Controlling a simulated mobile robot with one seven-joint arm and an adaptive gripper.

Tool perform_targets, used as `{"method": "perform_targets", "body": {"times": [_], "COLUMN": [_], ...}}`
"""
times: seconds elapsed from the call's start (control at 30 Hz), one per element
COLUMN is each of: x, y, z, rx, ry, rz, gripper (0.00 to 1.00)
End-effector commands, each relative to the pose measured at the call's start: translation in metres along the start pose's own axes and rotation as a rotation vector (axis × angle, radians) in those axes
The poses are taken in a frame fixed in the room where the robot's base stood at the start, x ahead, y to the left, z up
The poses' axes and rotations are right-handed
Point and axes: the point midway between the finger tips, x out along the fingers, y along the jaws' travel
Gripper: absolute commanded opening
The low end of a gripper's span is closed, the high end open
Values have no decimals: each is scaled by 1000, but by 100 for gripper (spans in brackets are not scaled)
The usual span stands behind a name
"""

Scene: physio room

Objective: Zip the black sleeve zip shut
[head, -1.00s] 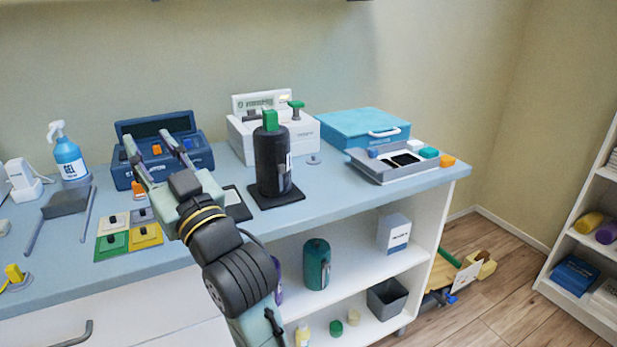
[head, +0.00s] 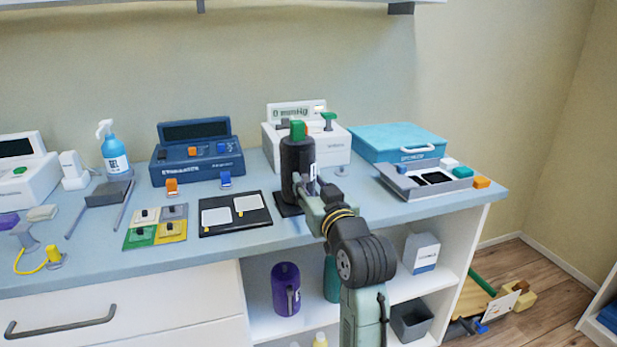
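The black sleeve (head: 295,158) is an upright black cylinder with a green block (head: 298,130) on top. It stands on a dark square base (head: 286,209) on the counter. A small pale tag (head: 313,172) shows on its right side; I cannot tell how far the zip is closed. My gripper (head: 309,187) is at the sleeve's lower right front, overlapping it in the head view. Its fingers are small and partly lost against the sleeve, so their opening and any contact with the tag are unclear.
A white pressure unit (head: 345,150) stands close behind the sleeve. A black board with white pads (head: 237,224) lies left, and a grey tray (head: 402,190) lies right. A purple cylinder (head: 286,290) and a mostly hidden green one (head: 331,278) stand on the shelf below.

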Motion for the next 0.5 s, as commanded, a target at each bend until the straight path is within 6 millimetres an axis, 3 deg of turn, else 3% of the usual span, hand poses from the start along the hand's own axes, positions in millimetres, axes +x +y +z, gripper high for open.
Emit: {"method": "perform_targets", "body": {"times": [0.2, 0.5], "x": [20, 23], "y": [0, 0], "z": [0, 0], "rx": [0, 0], "ry": [0, 1], "rz": [0, 0], "gripper": [33, 33]}}
